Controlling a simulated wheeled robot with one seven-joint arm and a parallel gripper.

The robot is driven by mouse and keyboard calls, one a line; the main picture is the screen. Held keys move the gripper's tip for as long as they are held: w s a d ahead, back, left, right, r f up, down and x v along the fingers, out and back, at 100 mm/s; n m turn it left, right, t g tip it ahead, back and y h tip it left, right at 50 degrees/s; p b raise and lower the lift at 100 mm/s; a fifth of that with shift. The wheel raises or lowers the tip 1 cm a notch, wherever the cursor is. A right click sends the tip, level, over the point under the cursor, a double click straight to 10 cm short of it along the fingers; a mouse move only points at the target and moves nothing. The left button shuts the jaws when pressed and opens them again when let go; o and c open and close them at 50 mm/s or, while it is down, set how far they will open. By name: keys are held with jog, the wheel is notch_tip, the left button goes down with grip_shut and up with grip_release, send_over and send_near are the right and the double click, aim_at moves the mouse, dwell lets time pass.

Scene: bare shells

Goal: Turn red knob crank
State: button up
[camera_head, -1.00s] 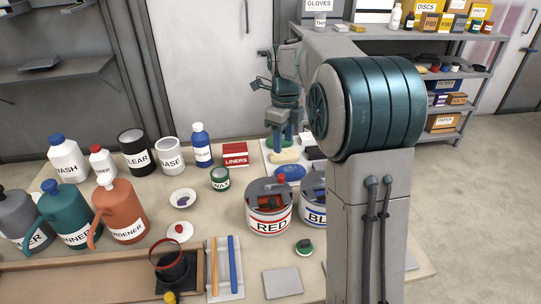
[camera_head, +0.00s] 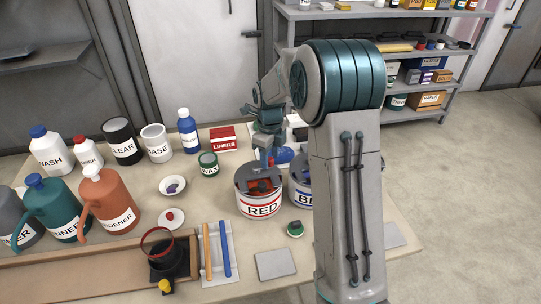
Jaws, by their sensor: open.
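The can labelled RED (camera_head: 262,208) stands on the workbench, with a dark grey lid and crank fitting (camera_head: 255,182) on top and some red inside its opening. A small red knob (camera_head: 271,161) shows at the lid's back right, right by my fingertips. My gripper (camera_head: 267,157) points down over the back of this can, open, with blue fingers. Whether the fingers stand around the knob or touch it is too small to tell. The can labelled BLUE (camera_head: 300,196) stands just to the right, partly hidden by my arm.
A green-lidded WAX tin (camera_head: 208,165), a red LINERS box (camera_head: 223,139) and white dishes stand left of the can. Jugs and bottles crowd the bench's left side. A grey square plate (camera_head: 276,264) and small green-topped item (camera_head: 295,229) lie in front.

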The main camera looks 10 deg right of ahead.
jog(key=shift+f, duration=0.2)
jog(key=shift+c, duration=0.3)
grip_shut()
